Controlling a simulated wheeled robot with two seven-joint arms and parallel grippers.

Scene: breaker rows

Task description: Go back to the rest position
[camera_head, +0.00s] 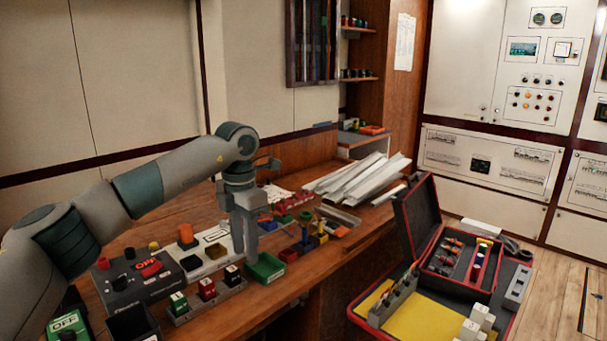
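My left arm comes in from the left and reaches across the wooden desk (290,283). My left gripper (245,258) points down over the desk, just beside a small green tray (266,268). Its two fingers look apart, with nothing seen between them. I cannot tell whether the fingertips touch the tray or the desk. My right gripper is not in view.
A dark switch box (130,285) and a rack of breaker blocks (206,300) stand left of the gripper. Coloured blocks (318,238) and white strips (358,178) lie beyond it. An open red-edged case (430,320) is at right.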

